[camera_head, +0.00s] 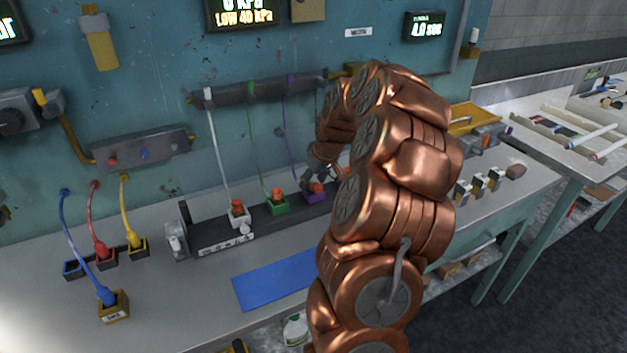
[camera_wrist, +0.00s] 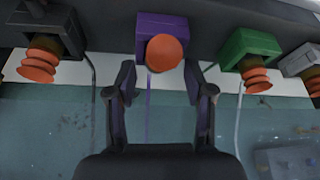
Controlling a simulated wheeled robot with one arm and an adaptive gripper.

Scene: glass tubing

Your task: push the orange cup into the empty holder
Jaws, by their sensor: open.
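Several orange cups sit at coloured holders along a dark rail. In the wrist view an orange cup (camera_wrist: 165,52) shows end-on at the purple holder (camera_wrist: 160,24), its round face towards the camera. My gripper (camera_wrist: 160,73) is open, with its two fingers apart on either side below this cup; contact is not clear. Another orange cup (camera_wrist: 38,62) is at the black holder (camera_wrist: 42,22), and one (camera_wrist: 256,77) at the green holder (camera_wrist: 248,43). In the head view my gripper (camera_head: 314,174) is just above the purple holder (camera_head: 316,197). I cannot tell which holder is empty.
A white holder (camera_head: 237,217) with an orange cup stands left of the green one. A blue mat (camera_head: 275,282) lies in front on the bench. Cabled plugs in coloured blocks are at left. Thin coloured lines hang from the wall bar (camera_head: 250,93). My arm hides the bench's middle right.

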